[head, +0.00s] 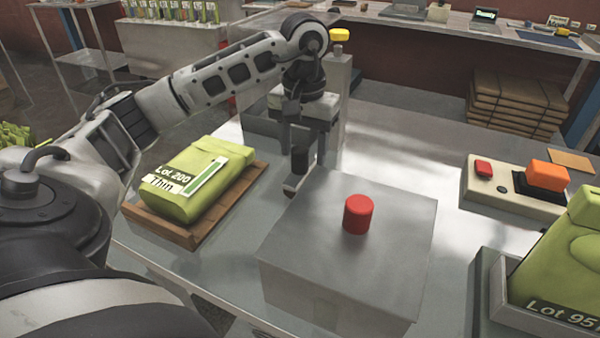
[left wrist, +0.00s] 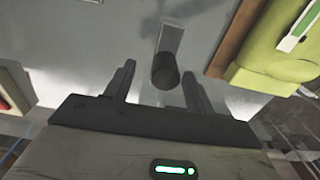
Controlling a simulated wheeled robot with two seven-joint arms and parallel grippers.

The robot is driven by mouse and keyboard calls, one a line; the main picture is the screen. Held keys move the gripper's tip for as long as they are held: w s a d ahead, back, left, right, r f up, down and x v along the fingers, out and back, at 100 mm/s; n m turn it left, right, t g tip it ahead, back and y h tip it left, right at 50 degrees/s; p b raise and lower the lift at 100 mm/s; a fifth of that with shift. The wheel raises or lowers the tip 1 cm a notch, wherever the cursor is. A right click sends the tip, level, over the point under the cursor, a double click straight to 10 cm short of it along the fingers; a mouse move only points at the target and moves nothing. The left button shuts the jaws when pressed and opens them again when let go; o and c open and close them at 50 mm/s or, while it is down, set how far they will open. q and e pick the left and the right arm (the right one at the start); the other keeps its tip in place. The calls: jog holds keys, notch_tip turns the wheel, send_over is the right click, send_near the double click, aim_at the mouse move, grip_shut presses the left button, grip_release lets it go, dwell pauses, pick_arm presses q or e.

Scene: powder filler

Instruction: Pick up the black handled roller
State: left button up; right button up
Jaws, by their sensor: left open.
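The black handled roller shows in the head view as a dark upright handle (head: 300,160) with a pale grey flat part (head: 293,185) at its foot, beside the grey metal box. My left gripper (head: 300,138) points down just above it. In the left wrist view the black handle (left wrist: 165,74) lies between the two spread fingers of my left gripper (left wrist: 159,76), closer to the right finger. The pale grey part (left wrist: 171,40) extends beyond it. The gripper is open. I cannot tell whether a finger touches the handle. My right gripper is not in view.
A grey box (head: 330,255) with a red button (head: 358,214) stands right of the roller. A green bag (head: 195,180) lies on a wooden tray (head: 240,196) at left. A control panel (head: 505,205) and another green bag (head: 565,260) are at right. Bare tabletop (head: 400,165) lies between.

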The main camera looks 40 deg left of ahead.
aim_at(300, 165)
pick_arm(q)
jog(key=f, duration=0.3)
jog(key=shift+s+a+f+p, duration=0.15)
jog(key=shift+a+f+p, duration=0.2)
jog(key=shift+f, duration=0.6)
jog(key=c, duration=1.1)
jog(key=shift+c, duration=0.2)
jog(key=shift+r, duration=0.15)
